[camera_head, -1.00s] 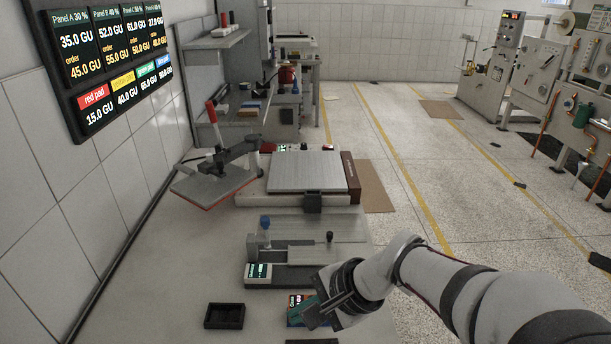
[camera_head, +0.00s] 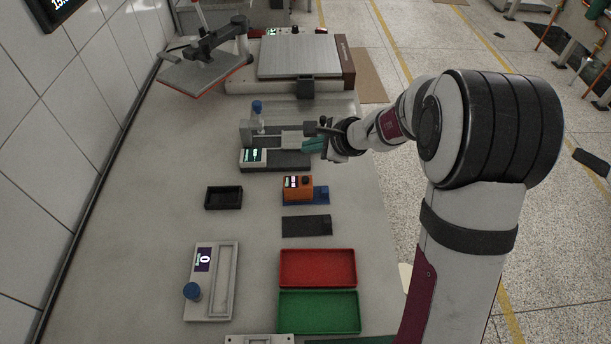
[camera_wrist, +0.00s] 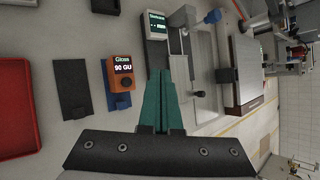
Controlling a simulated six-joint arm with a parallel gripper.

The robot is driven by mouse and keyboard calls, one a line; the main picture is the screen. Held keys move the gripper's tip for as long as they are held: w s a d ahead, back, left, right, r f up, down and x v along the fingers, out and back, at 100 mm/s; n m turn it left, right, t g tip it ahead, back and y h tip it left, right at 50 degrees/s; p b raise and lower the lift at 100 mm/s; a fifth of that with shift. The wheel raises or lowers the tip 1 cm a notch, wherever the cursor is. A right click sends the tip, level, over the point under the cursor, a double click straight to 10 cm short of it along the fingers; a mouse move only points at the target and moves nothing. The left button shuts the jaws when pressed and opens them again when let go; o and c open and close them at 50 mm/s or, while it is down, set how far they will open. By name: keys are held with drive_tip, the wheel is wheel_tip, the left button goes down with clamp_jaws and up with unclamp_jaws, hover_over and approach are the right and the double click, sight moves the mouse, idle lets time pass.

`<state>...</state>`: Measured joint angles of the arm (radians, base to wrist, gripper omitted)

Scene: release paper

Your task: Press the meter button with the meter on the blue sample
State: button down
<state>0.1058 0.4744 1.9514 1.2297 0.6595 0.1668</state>
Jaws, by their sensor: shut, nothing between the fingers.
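The orange meter (camera_head: 292,195) sits on the blue sample (camera_head: 321,196) on the bench. A dark round button (camera_head: 307,181) is on its top. In the wrist view the meter (camera_wrist: 119,80) is left of my fingers, with its lit screen reading "Gloss 90 GU"; the blue sample (camera_wrist: 118,102) shows at its lower edge. My gripper (camera_head: 306,146) has teal fingers and is beyond the meter in the head view, apart from it, beside the grey lever device. In the wrist view its fingers (camera_wrist: 160,76) are together and empty.
The grey device (camera_head: 290,163) with a small screen and blue knob stands beyond the meter. A black tray (camera_head: 223,187) lies left, a dark plate (camera_head: 306,226) nearer. Red (camera_head: 317,250) and green (camera_head: 318,326) trays and a white instrument (camera_head: 200,325) are in front. The left bench is clear.

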hover_over(310, 183)
drive_tip(key=shift+f, duration=3.95)
drive_tip(key=shift+f, duration=0.4)
drive_tip(key=shift+f, duration=0.55)
drive_tip(key=shift+r, duration=1)
drive_tip(key=shift+r, duration=0.1)
drive_tip(key=shift+r, duration=2.4)
